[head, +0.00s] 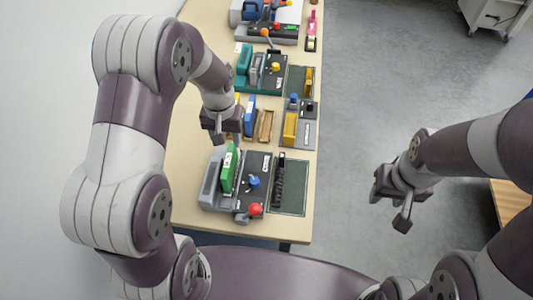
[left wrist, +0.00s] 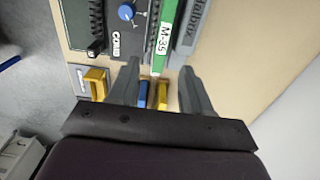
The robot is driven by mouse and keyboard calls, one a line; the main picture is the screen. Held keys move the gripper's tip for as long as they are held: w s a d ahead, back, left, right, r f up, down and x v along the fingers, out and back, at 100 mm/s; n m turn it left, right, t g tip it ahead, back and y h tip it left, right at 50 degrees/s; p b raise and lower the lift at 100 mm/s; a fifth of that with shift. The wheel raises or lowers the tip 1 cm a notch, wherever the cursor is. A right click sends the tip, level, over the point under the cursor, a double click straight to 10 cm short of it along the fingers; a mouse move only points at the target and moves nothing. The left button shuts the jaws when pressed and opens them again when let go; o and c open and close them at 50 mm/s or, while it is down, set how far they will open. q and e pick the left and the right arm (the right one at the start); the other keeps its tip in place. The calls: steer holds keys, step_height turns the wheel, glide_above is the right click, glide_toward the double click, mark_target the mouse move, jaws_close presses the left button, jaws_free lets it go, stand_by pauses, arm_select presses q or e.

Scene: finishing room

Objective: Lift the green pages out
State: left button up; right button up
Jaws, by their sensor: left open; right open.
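The green pages (head: 229,168) stand upright in the grey and black machine (head: 211,180) at the near end of the table. In the left wrist view the green pages (left wrist: 165,35) show a white label reading M-35. My left gripper (head: 217,136) is open and empty, a little beyond the green pages in the head view. In the left wrist view its two fingers (left wrist: 157,85) are spread, with the end of the green pages showing between their tips. Whether they touch cannot be told. My right gripper (head: 390,205) is open and empty, over the floor right of the table.
The machine carries a blue knob (head: 253,181) and a red knob (head: 255,209). A dark green mat (head: 289,202) lies to its right. Blue, yellow and wooden items (head: 265,127) stand behind it, then a teal machine (head: 243,61). The table's left side is bare.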

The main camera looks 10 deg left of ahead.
mark_target(228, 160)
arm_select(q)
steer(key=f, duration=0.2)
steer(key=s+f+p, duration=0.1)
steer(key=f, duration=0.1)
steer(key=shift+a+f, duration=0.1)
steer(key=shift+f, duration=0.1)
steer(key=f+p, duration=0.1)
steer(key=f, duration=0.2)
steer(key=f+p, duration=0.2)
steer(key=f, duration=0.2)
steer(key=shift+s+f, duration=0.2)
steer(key=shift+f, duration=0.2)
jaws_close()
arm_select(e)
steer(key=r, duration=0.4)
steer(key=shift+s+a+r, duration=0.1)
steer(key=shift+s+a, duration=0.05)
steer(key=shift+s, duration=0.25)
